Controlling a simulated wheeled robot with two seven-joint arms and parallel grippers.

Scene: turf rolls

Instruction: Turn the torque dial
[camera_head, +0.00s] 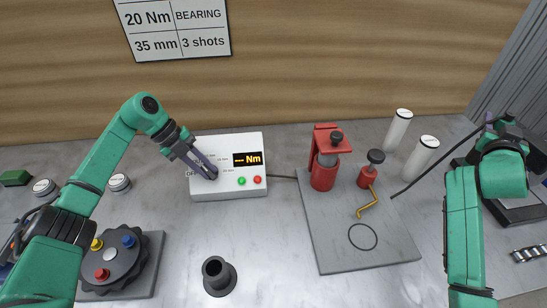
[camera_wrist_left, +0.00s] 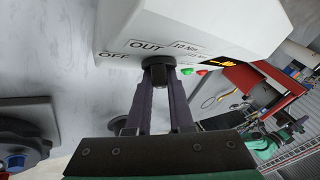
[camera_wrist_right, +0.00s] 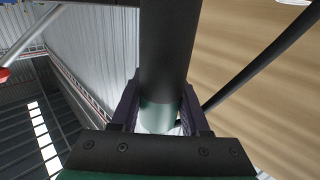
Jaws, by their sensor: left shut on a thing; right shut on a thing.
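The white control box (camera_head: 232,188) stands at the back of the bench, with an orange display showing dashes and "Nm". Its dark torque dial (camera_wrist_left: 158,64) has printed labels around it, including "OFF" and "10 Nm". My left gripper (camera_head: 208,172) reaches the box front and is shut on the dial, seen between the fingertips in the left wrist view. The dial's pointer is hidden by the fingers. My right gripper (camera_wrist_right: 160,110) is shut on a dark cylindrical tool (camera_wrist_right: 168,45) with a green section, at the right side of the bench.
A black flanged part (camera_head: 217,275) and a dark round fixture (camera_head: 112,262) stand in front. A wall sign (camera_head: 173,30) reads "20 Nm".

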